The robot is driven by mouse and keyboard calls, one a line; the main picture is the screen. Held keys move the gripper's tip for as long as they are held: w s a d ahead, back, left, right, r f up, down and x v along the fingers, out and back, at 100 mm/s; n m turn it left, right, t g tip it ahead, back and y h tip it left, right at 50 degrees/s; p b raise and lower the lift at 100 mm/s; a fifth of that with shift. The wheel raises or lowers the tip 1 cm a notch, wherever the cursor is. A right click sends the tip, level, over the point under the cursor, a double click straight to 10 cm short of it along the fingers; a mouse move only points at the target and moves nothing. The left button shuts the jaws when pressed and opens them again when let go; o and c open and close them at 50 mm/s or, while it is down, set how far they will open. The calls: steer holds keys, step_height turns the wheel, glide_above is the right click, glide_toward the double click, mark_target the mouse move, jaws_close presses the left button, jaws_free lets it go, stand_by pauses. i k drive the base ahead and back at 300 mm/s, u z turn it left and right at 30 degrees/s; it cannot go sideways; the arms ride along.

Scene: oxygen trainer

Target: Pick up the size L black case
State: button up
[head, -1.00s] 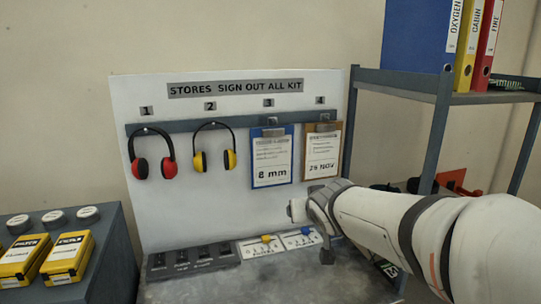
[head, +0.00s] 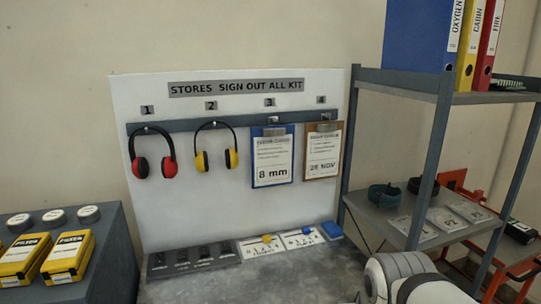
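I cannot make out a case marked size L. A small black box-like object (head: 520,231) lies on an orange-red trolley at the right, too small to identify or read. A green ring-shaped item (head: 384,197) and a black ring-shaped item (head: 422,187) sit on the lower grey shelf, with several pale cards in front of them. My gripper is not in view. Only a white rounded part of my arm shows at the bottom right, hiding part of the bench's right front.
The grey bench (head: 270,281) is mostly clear in front. A dark slotted rack (head: 195,259) and a blue block (head: 331,230) stand at its back. The shelf unit's upright (head: 428,160) is an obstacle at right. Yellow boxes (head: 68,257) sit left.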

mark_target(525, 235)
steer(key=z, duration=1.55)
steer(key=k, duration=1.05)
steer(key=z, duration=0.75)
steer(key=i, duration=1.9)
steer(key=z, duration=0.25)
steer(key=i, duration=1.5)
steer(key=u, duration=0.25)
